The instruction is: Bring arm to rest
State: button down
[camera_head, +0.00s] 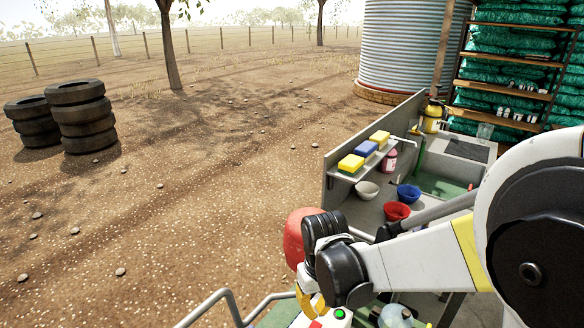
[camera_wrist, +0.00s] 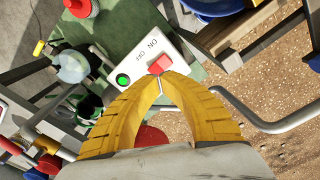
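My gripper (camera_wrist: 161,82) shows in the wrist view with its two yellow ribbed fingers curved together and the tips meeting, with nothing visible between them. The tips are in front of a white switch box (camera_wrist: 142,60) marked ON and OFF. Its red button (camera_wrist: 160,64) is right beyond the tips; I cannot tell whether they touch it. Its green button (camera_wrist: 123,79) is to the left. In the head view my arm reaches from the right, and the yellow fingers (camera_head: 308,302) point down at the switch box (camera_head: 334,319) at the bottom edge, partly hidden.
A metal rail (camera_head: 228,305) runs beside the box. Beyond the arm is a sink bench (camera_head: 440,180) with a red bowl (camera_head: 397,210), a blue bowl (camera_head: 408,193) and a shelf of sponges (camera_head: 351,164). A red rounded object (camera_head: 296,238) is beside my wrist. Open dirt ground lies left.

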jog(key=s+d+r+m+t+b, duration=0.4)
jog(key=s+d+r+t+b, duration=0.1)
jog(key=s+d+r, duration=0.4)
jog(key=s+d+t, duration=0.1)
jog(key=s+d, duration=0.1)
jog(key=d, duration=0.1)
jog(key=shift+d+r+t, duration=0.25)
jog(key=shift+d+t, duration=0.05)
jog(key=shift+t, duration=0.1)
